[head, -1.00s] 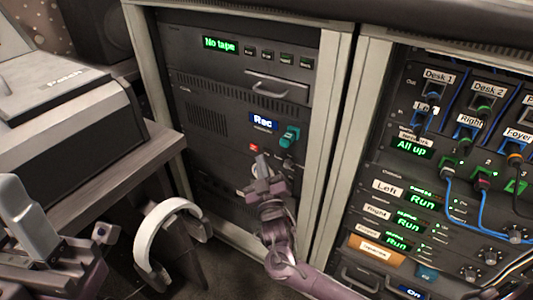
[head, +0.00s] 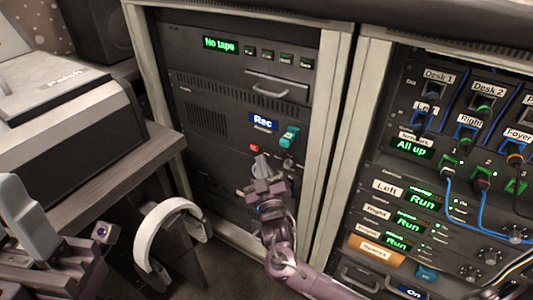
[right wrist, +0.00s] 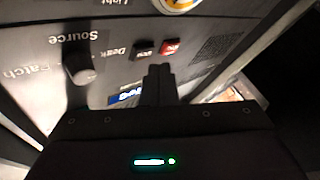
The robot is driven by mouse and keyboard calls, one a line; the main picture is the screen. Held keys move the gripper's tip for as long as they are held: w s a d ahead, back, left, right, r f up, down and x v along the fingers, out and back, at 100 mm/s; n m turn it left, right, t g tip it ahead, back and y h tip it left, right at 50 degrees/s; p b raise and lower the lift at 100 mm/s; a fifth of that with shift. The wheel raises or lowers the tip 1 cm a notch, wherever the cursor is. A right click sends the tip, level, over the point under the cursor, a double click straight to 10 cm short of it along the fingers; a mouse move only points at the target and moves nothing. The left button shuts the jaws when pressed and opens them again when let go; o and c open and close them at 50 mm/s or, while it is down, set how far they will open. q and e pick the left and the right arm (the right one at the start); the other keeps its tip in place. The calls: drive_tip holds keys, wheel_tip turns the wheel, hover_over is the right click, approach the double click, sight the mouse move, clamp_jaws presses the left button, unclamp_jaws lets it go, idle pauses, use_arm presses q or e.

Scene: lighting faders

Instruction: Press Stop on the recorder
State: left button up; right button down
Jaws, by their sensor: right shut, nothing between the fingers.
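The recorder panel in the head view has a lit blue display reading "Rec" (head: 264,122), a red button (head: 254,148) below it and a teal switch (head: 289,137) to the right. My right gripper (head: 261,163) is shut and empty, its tips just below the red button; contact cannot be told. In the right wrist view, the shut fingers (right wrist: 158,75) point at a dark button (right wrist: 143,50) and a red button (right wrist: 170,47), side by side. Their small lettering is unreadable, and the fingers partly hide the panel. My left gripper (head: 35,220) is at the left edge, its jaws unclear.
A knob (right wrist: 80,68) marked "Source" is beside the buttons in the wrist view. Above the recorder, a unit reads "No tape" (head: 220,45). A cabled patch rack (head: 455,130) stands right. A white band-like loop (head: 150,235) hangs near my left gripper.

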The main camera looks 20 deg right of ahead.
drive_tip(key=shift+w+d, duration=0.15)
idle(0.4)
drive_tip(key=shift+w+d, duration=0.1)
drive_tip(key=shift+d, duration=0.05)
drive_tip(key=shift+w+d, duration=0.25)
drive_tip(key=shift+d, duration=0.05)
idle(0.9)
drive_tip(key=shift+s+a+p, duration=0.5)
drive_tip(key=shift+a, duration=0.1)
drive_tip(key=s+a, duration=0.1)
drive_tip(key=a, duration=0.1)
drive_tip(key=s+a+p, duration=0.1)
drive_tip(key=s+a, duration=0.1)
drive_tip(key=shift+p, duration=0.3)
